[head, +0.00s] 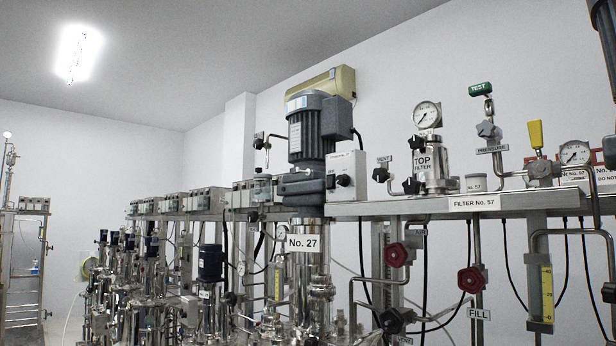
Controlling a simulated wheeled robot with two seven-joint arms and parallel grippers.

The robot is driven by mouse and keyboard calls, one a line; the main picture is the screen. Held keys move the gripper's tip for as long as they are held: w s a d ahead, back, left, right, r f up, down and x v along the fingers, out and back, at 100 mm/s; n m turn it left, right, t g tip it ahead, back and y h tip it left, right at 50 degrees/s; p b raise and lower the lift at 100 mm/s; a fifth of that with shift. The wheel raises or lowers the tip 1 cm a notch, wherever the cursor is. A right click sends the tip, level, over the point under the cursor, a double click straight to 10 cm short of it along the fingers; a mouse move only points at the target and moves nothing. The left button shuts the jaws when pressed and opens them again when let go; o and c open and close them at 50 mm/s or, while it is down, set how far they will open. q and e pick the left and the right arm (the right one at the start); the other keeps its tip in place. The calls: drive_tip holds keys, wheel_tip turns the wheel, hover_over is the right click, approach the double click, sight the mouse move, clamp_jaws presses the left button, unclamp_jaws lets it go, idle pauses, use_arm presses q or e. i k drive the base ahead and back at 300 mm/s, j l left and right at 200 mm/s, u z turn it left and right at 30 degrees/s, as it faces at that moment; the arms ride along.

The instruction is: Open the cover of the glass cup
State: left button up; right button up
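Neither of my grippers shows in the head view.
A large dark motor (311,125) labelled No. 27 rises mid-view. Right of it, a metal shelf (400,208) carries a top filter (432,165), gauges and valves. Red valve knobs (471,280) and hanging cables lie below. A row of skids runs left; open floor is not visible.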

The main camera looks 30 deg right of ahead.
sight(259, 171)
drive_tip(key=i+z, duration=0.2)
drive_tip(key=z, duration=0.2)
drive_tip(key=i+j+z, duration=0.15)
drive_tip(key=z, duration=0.3)
drive_tip(key=i+j+z, duration=0.15)
drive_tip(key=z, duration=0.25)
drive_tip(key=i+j+z, duration=0.1)
drive_tip(key=i+j, duration=0.2)
drive_tip(key=i+j+z, duration=0.1)
drive_tip(key=i+j, duration=0.2)
drive_tip(key=j, duration=0.15)
drive_tip(key=i+j, duration=0.25)
drive_tip(key=j, duration=0.15)
drive_tip(key=i+j+z, duration=0.15)
drive_tip(key=j, duration=0.3)
drive_tip(key=i, duration=0.1)
